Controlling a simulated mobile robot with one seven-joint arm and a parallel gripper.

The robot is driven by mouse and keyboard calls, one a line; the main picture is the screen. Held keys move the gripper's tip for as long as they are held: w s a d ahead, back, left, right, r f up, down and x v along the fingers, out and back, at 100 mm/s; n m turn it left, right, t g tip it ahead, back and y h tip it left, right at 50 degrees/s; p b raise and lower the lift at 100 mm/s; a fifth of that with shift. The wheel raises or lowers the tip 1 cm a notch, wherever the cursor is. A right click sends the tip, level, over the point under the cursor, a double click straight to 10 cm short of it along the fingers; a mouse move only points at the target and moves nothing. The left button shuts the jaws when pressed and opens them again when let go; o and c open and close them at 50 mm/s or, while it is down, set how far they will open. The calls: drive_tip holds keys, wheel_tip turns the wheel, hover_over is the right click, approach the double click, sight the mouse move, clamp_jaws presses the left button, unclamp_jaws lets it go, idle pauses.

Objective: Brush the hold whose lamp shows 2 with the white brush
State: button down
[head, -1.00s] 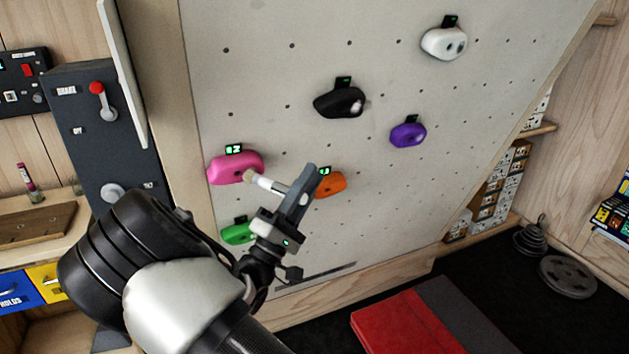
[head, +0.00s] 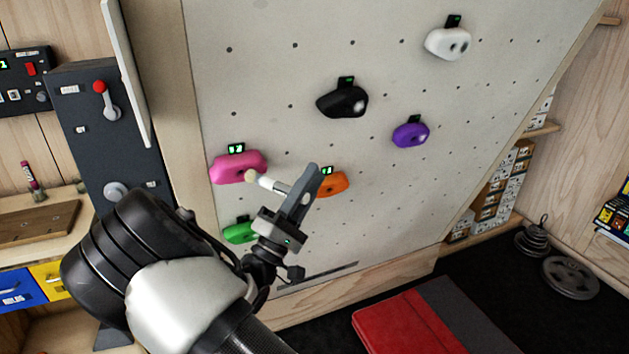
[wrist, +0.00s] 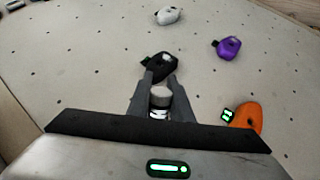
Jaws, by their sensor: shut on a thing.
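My gripper (head: 301,192) is shut on the white brush (head: 271,183), which points left with its tan end over the right edge of the pink hold (head: 228,169). I cannot tell whether they touch. In the wrist view the brush (wrist: 160,97) sits between my fingers (wrist: 160,88). The pink hold has a lit green lamp (head: 236,148), its digits too small to read surely. The orange hold (head: 334,184), partly behind my gripper, has a lit lamp (head: 327,170), also unclear. The green hold (head: 238,233) sits below the pink one, partly hidden by my gripper.
A black hold (head: 340,102), a purple hold (head: 409,135) and a white hold (head: 447,44) are higher on the pale wall (head: 280,75). A grey lever panel (head: 85,130) stands left. A red mat (head: 405,335) and weight plates (head: 570,277) lie on the floor.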

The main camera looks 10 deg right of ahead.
drive_tip(key=s+d+f, duration=0.1)
drive_tip(key=s, duration=0.4)
drive_tip(key=shift+s+d+f, duration=0.25)
drive_tip(key=shift+d+f, duration=0.05)
drive_tip(key=shift+f, duration=0.1)
drive_tip(key=shift+s+d+f+b, duration=0.2)
drive_tip(key=shift+s+f+b, duration=0.05)
drive_tip(key=shift+s, duration=0.45)
drive_tip(key=shift+s+d+f+b, duration=0.2)
drive_tip(key=shift+s, duration=0.45)
